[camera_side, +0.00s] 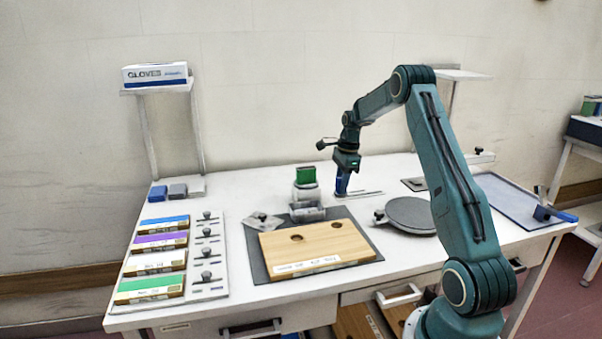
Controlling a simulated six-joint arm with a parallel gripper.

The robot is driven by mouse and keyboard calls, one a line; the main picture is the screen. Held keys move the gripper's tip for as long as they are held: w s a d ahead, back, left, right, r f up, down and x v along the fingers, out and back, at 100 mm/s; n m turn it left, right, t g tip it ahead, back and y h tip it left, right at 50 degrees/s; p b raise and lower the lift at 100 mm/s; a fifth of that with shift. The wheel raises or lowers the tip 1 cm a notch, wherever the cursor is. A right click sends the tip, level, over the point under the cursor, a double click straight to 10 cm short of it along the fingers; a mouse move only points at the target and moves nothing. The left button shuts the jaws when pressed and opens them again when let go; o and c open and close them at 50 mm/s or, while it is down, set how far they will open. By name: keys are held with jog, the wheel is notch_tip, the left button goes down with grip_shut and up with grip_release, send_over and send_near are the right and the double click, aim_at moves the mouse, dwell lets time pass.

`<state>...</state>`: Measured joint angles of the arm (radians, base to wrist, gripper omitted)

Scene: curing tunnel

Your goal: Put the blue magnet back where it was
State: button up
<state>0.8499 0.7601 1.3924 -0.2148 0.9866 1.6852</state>
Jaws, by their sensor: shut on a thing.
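My gripper (343,178) points down over the back middle of the table, behind the dark mat. It is shut on a narrow blue piece that I take to be the blue magnet (341,186). The piece is upright and its lower end is close to a flat pale strip on the table; I cannot tell whether it touches. The fingers hide part of it.
A clear jar with a green top (306,178) stands just left of my gripper. A wooden board (325,246) with two holes lies on the dark mat (257,264). A round grey plate (411,215) is at right. Colored boxes (155,262) and a knobbed panel (207,285) fill the left.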

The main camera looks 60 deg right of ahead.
aim_at(341, 197)
jog(key=shift+f, duration=2.7)
jog(key=shift+f, duration=0.15)
jog(key=o, duration=1.1)
jog(key=r, duration=0.8)
jog(key=s+d+r, duration=0.1)
jog(key=r, duration=0.3)
jog(key=shift+r, duration=0.15)
